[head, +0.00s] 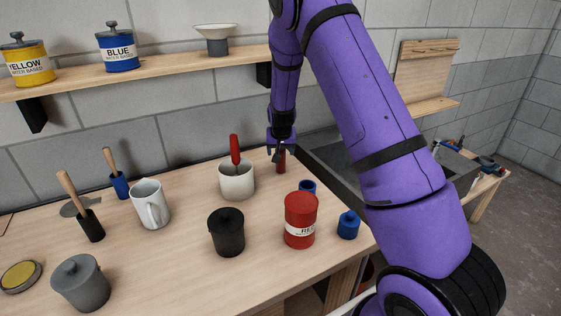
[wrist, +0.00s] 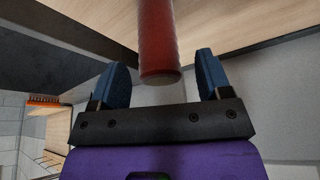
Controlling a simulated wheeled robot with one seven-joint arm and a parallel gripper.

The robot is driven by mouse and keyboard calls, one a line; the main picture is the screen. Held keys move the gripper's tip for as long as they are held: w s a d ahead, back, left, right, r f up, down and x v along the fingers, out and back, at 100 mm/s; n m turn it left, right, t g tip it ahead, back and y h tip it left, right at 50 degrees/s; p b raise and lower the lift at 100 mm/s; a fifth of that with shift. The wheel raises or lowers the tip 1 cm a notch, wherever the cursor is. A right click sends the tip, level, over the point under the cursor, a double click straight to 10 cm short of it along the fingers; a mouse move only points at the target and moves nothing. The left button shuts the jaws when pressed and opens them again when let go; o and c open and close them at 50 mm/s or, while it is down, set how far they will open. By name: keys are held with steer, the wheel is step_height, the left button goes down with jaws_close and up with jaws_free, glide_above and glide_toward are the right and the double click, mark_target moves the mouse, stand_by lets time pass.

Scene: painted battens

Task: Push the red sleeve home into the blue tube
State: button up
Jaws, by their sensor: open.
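The red sleeve (head: 281,162) is upright at the back right of the bench, below my gripper (head: 281,149). In the wrist view the red sleeve (wrist: 157,40) reaches in from the top, and its near end lies between my open gripper's fingers (wrist: 163,65). Gaps show on both sides, so the fingers are not closed on it. A short blue tube (head: 307,186) stands in front and to the right of the sleeve; its lower part is hidden behind the red paint can. The blue tube is not seen in the wrist view.
The red can (head: 300,222), a blue lidded pot (head: 348,227) and a black pot (head: 227,233) stand nearer the front. A white pot (head: 237,181) with a red-handled tool is left of the sleeve. A grey sunken area (head: 342,160) lies to the right.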

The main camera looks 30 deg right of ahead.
steer(key=shift+x, duration=1)
steer(key=c, duration=1)
